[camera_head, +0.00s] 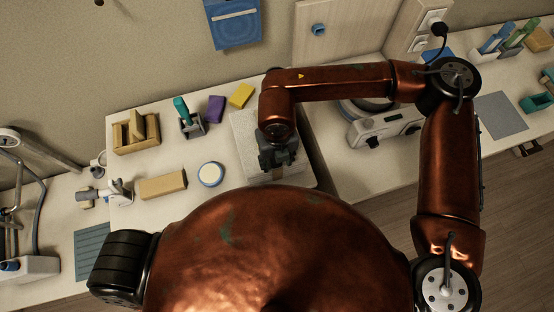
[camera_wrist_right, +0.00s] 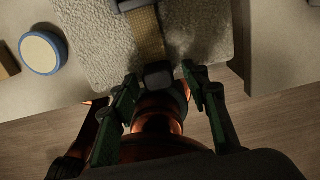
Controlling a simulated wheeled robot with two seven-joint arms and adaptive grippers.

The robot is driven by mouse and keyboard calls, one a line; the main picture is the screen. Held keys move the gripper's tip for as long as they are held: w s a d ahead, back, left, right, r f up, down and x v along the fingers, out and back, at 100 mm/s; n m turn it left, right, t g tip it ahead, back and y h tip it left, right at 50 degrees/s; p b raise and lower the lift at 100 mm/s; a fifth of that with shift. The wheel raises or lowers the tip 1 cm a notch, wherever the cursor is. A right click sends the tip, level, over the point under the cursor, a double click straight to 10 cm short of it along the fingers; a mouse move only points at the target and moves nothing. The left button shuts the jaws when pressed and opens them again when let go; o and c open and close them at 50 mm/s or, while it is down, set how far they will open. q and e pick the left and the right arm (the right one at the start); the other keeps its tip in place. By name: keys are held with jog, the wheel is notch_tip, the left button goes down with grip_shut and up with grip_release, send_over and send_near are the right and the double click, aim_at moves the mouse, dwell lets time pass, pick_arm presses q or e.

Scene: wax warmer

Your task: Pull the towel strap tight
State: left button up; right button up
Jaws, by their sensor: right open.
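A pale, rough-textured towel (camera_head: 243,128) lies at the counter's front edge in the head view, and its surface fills the top of the wrist view (camera_wrist_right: 88,45). A tan woven strap (camera_wrist_right: 148,35) runs over it, with a dark buckle (camera_wrist_right: 130,5) at the top and a dark end tab (camera_wrist_right: 158,74) near the towel's front edge. My right gripper (camera_wrist_right: 162,84) is open, one finger on each side of the end tab, with gaps visible between them. My left gripper is not seen.
A round blue-rimmed dish (camera_head: 210,174) and a tan block (camera_head: 162,186) sit left of the towel. Purple (camera_head: 216,109) and yellow (camera_head: 241,95) blocks and a wooden holder (camera_head: 135,134) stand behind. A white appliance (camera_head: 388,125) stands to the right, across a gap between counters.

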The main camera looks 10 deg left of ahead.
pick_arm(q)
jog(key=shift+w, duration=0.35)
pick_arm(e)
notch_tip(320, 180, up, 12)
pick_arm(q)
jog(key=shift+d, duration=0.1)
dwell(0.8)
